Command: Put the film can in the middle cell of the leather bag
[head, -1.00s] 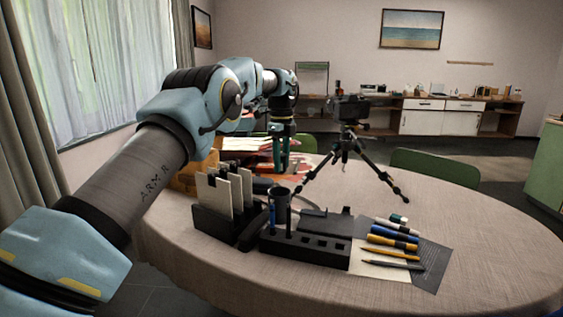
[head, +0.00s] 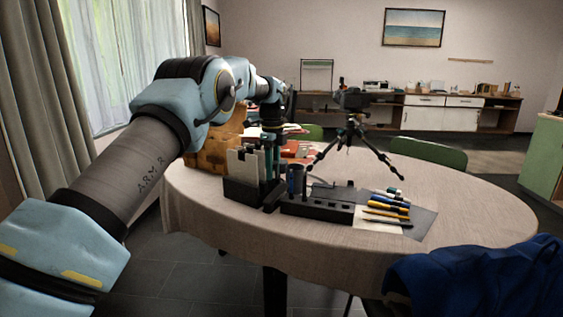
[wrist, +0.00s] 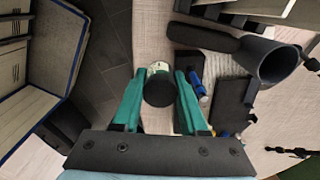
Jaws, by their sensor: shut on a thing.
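The film can (wrist: 160,88) is a small dark cylinder with a pale label showing behind its dark end, in the wrist view. My gripper (wrist: 161,92) is shut on it, with a green finger on each side. In the head view my gripper (head: 269,163) is by the upright card holder, and the can cannot be made out. A tan-brown object (head: 212,150), which looks like the leather bag, stands behind the holder at the table's left; its cells are hidden. The wrist view shows an open divided case (wrist: 55,45) with pale panels and blue edges; I cannot tell whether it is the bag.
The card holder (head: 240,190), a dark pen cup (head: 296,180), a black organiser (head: 318,208) and several pens (head: 390,205) stand close together on the round table (head: 470,215). A tripod (head: 352,130) stands behind.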

